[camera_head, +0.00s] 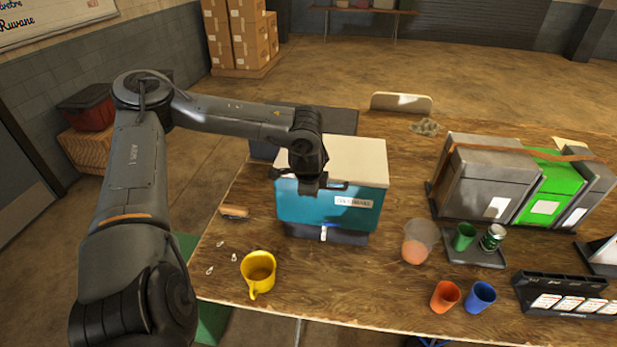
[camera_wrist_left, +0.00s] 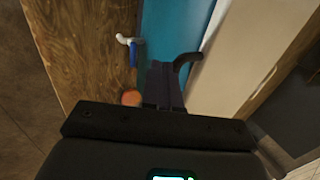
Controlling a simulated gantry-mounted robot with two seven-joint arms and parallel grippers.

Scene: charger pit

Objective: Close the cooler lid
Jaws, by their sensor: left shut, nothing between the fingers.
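The cooler has a teal body (camera_head: 300,208) with a white label on its front and a cream lid (camera_head: 358,155) on top. The lid looks down over the body, but I cannot tell whether a small gap is left along its edge. In the left wrist view the teal wall (camera_wrist_left: 172,28) and the pale lid (camera_wrist_left: 245,45) lie side by side with a light edge between them. My left gripper (camera_head: 318,187) is at the cooler's upper front edge, shut and empty. Its fingers (camera_wrist_left: 166,85) show over the teal wall; contact is unclear. My right gripper is out of view.
A yellow mug (camera_head: 258,272) stands front left and a brush (camera_head: 234,211) lies left of the cooler. A clear cup (camera_head: 419,240), a tray (camera_head: 478,258) with a green cup and can, and a charger unit (camera_head: 488,180) are right.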

